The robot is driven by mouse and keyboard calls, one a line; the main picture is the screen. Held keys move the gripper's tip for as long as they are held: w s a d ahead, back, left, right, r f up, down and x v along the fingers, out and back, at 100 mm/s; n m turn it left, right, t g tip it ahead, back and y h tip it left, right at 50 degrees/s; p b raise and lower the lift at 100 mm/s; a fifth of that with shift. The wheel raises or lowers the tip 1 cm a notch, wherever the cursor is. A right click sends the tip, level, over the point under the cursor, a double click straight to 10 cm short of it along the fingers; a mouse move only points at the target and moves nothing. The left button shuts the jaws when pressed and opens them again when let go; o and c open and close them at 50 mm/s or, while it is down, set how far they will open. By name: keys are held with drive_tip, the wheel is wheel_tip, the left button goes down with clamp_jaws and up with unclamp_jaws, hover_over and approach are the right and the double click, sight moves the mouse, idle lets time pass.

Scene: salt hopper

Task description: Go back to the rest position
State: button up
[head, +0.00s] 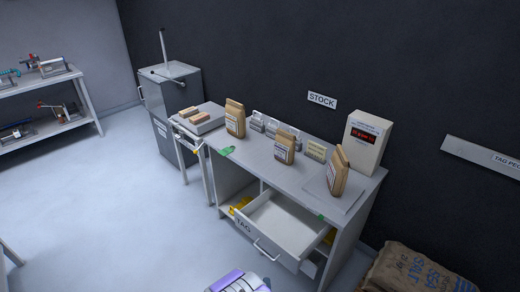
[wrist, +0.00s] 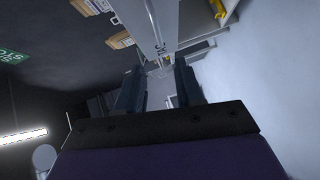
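My gripper (wrist: 160,88) shows in the wrist view with its two dark fingers apart and nothing visible between them. A purple and white part of my own arm shows at the bottom edge of the head view; the fingers cannot be made out there. The grey workbench (head: 265,165) stands ahead. Its white drawer (head: 285,222), by the TAG label, is pulled out and looks empty. Brown paper bags stand upright on the bench: one at the left (head: 235,118), one in the middle (head: 285,147) and one at the right (head: 338,172) on a flat plate.
A box with a red display (head: 367,142) stands at the bench's right back. A side table (head: 205,121) holds tan blocks beside a grey cabinet (head: 178,105). Printed sacks (head: 415,272) lie at lower right. Floor (head: 110,195) at left is clear.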

drive_tip(key=w+r+m+g+h, duration=0.2)
drive_tip(key=w+r+m+g, duration=0.3)
drive_tip(key=w+r+m, duration=0.3)
drive_tip(key=s+r+m+g+y, duration=0.1)
drive_tip(key=s+r+m+g, duration=0.15)
drive_tip(key=r, duration=0.55)
drive_tip(key=s+r+m+g+y, duration=0.1)
drive_tip(key=s+r+g, duration=0.15)
drive_tip(key=r, duration=0.55)
drive_tip(key=s+d+r+m+g, duration=0.1)
drive_tip(key=s+d+r+g, duration=0.1)
drive_tip(key=s+r, duration=0.5)
drive_tip(key=s+d+r+m+g, duration=0.2)
drive_tip(key=s+d+r, duration=0.3)
drive_tip(key=s, duration=1.1)
drive_tip(key=s+d+r+m+g, duration=0.2)
drive_tip(key=s+d+r+g, duration=0.2)
drive_tip(key=s+r, duration=0.5)
drive_tip(key=s, duration=0.3)
drive_tip(key=shift+s+r, duration=0.25)
drive_tip(key=shift+r, duration=0.15)
drive_tip(key=shift+a, duration=0.1)
